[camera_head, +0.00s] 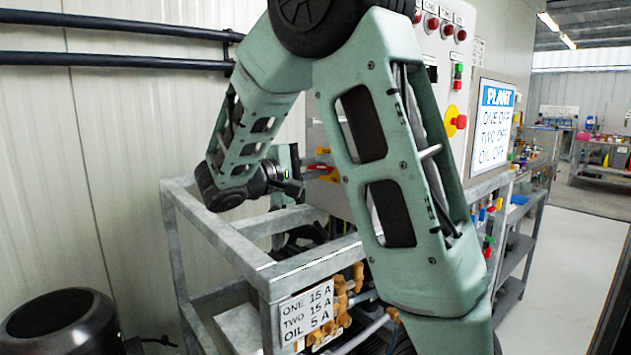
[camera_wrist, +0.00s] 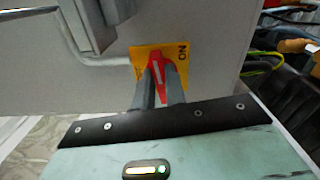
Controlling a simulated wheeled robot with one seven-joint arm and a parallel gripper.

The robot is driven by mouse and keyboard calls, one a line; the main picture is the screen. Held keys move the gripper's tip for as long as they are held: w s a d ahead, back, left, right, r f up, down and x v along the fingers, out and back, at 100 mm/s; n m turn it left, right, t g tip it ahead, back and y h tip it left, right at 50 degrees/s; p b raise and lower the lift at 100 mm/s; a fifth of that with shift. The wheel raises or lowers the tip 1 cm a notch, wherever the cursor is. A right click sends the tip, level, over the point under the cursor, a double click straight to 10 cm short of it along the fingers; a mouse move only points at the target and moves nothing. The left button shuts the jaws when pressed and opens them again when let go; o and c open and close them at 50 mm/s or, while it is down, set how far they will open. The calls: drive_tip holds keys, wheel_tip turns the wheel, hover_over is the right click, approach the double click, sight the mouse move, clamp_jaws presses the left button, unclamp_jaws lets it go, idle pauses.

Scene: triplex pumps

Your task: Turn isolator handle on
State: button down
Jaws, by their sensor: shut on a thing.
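The isolator handle (camera_wrist: 156,62) is red and sits on a yellow plate (camera_wrist: 178,72) on a grey panel in the wrist view. The word ON shows sideways at the plate's right side; other lettering at its left is mostly hidden. My gripper (camera_wrist: 162,72) is shut on the handle, one grey finger on each side of it. The handle's tip points toward the top of the wrist picture, a little left. In the head view my arm hides most of the panel, and the grip on the handle cannot be made out.
A grey metal frame (camera_head: 232,246) stands below my arm, with a white label plate (camera_head: 307,314) and brass fittings. A control panel with red and green buttons and a status screen (camera_head: 492,125) are at the right. A bent grey pipe (camera_wrist: 82,55) runs left of the handle. A black cylinder (camera_head: 62,325) stands lower left.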

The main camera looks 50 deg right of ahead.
drive_tip(key=shift+f+m+b, duration=0.2)
drive_tip(key=shift+m+b, duration=0.4)
drive_tip(key=shift+m, duration=0.1)
drive_tip(key=shift+r, duration=0.1)
drive_tip(key=c, duration=1.4)
unclamp_jaws()
drive_tip(key=shift+c, duration=0.2)
drive_tip(key=b+v, duration=0.1)
drive_tip(key=v, duration=1.6)
drive_tip(key=shift+a, duration=0.3)
